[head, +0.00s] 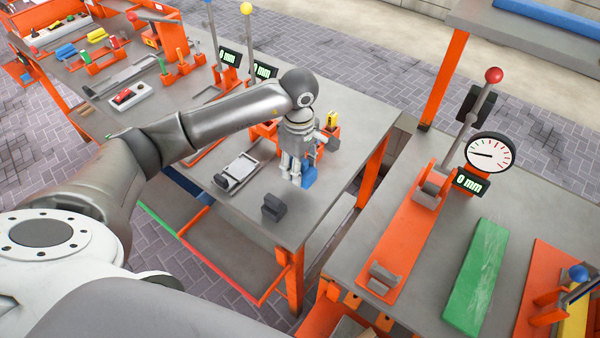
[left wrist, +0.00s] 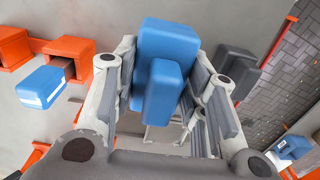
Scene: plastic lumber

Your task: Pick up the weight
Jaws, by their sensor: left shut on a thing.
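My left gripper (head: 293,170) points down over the right end of the left table. It is shut on a blue block-shaped weight (head: 309,176), partly hidden by the fingers in the head view. In the left wrist view the blue weight (left wrist: 165,55) sits between the two fingers of my left gripper (left wrist: 160,90). A dark grey block (head: 272,207) of similar shape stands on the table, left of and nearer than the gripper. It also shows in the left wrist view (left wrist: 235,68), to the right of the fingers. My right gripper is not in view.
A grey metal fixture (head: 238,170) lies left of the gripper. Orange holders (left wrist: 68,55), one with a blue piece (left wrist: 42,88), stand close by. A lever press with a dial (head: 490,152) and a green plank (head: 478,275) are on the right table. A gap separates the tables.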

